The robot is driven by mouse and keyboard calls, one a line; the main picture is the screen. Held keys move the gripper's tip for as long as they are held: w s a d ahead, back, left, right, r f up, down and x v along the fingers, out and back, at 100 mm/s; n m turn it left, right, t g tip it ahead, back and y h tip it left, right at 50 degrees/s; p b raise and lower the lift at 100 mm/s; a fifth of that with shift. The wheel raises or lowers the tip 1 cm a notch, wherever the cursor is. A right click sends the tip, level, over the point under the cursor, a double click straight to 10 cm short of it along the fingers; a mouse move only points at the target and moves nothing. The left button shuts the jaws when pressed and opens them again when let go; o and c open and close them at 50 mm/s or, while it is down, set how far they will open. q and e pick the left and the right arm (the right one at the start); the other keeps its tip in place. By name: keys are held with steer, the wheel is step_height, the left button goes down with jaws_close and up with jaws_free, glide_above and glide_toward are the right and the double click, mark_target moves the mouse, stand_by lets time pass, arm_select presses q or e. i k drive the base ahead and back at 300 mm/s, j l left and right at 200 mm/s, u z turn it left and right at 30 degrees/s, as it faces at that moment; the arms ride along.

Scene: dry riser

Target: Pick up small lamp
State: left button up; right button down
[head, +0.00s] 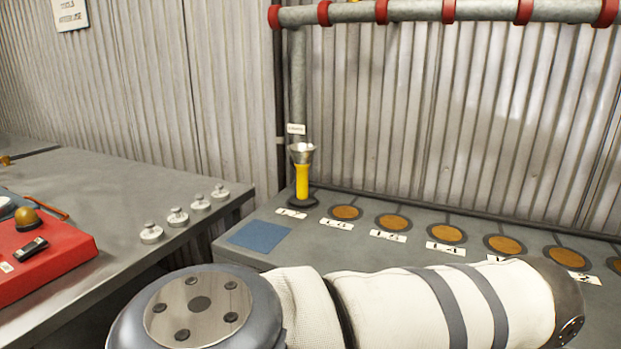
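A small yellow lamp (303,182), shaped like a torch with a flared silver head, stands upright at the back left of the right-hand bench. Its foot is in a dark round base (296,202). A pale tag is on the pipe just behind and above it. One of my arms, in white sleeve with grey bands, lies across the bottom of the head view, in front of the lamp and apart from it. Neither of my grippers shows in the head view.
The right bench (222,242) carries a row of orange discs (393,222) with labels and a blue square (259,236). The left bench (120,185) holds several metal weights (178,216) and a red box (45,262). A gap separates the benches. A pipe (420,11) runs above.

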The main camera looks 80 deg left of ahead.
mark_target(301, 154)
steer(key=u, duration=2.5)
